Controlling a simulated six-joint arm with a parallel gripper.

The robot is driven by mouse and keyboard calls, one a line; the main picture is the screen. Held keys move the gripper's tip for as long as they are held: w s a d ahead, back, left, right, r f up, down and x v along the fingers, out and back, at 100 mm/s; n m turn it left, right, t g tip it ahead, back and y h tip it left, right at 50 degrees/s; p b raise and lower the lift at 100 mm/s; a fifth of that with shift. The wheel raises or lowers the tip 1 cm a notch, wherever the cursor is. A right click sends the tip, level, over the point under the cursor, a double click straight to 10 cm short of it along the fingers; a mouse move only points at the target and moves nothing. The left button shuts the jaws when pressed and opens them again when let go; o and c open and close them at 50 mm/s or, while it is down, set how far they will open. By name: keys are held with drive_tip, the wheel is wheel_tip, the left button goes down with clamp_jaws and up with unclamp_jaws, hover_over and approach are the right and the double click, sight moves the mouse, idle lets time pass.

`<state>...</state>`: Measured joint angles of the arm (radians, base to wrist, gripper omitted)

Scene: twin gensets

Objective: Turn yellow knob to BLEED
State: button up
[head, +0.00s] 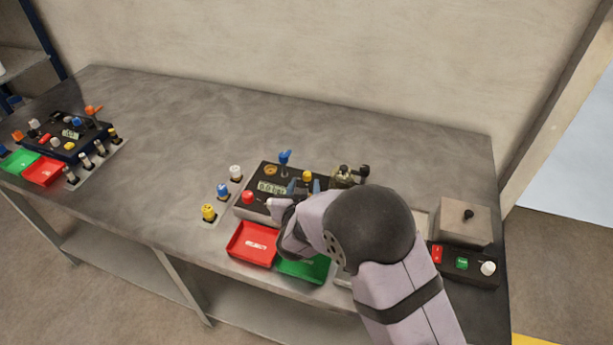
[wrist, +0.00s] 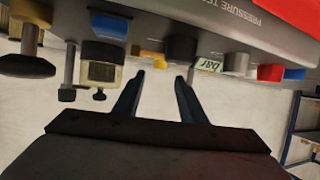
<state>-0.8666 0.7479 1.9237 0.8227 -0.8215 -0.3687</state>
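A yellow knob (head: 307,176) stands on the dark panel box (head: 262,199) in the head view, just behind my gripper's fingertips. Another yellow knob (head: 208,212) is on the grey plate left of the box. My gripper (head: 303,187) is over the box, its two fingers apart. In the wrist view my gripper (wrist: 161,76) is open with nothing between the fingers. A yellow part (wrist: 150,58) shows just beyond the left finger, apart from it as far as I can tell. No BLEED marking is readable, and my arm hides part of the box.
A red tray (head: 253,245) and a green tray (head: 305,270) lie in front of the box. Blue (head: 223,190) and white (head: 236,172) knobs stand at its left. A grey box and button panel (head: 463,264) are at the right. The bench behind is clear.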

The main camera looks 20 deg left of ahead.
sight(307, 175)
drive_tip(key=shift+p+x, duration=1)
drive_tip(key=shift+x, duration=2.35)
clamp_jaws()
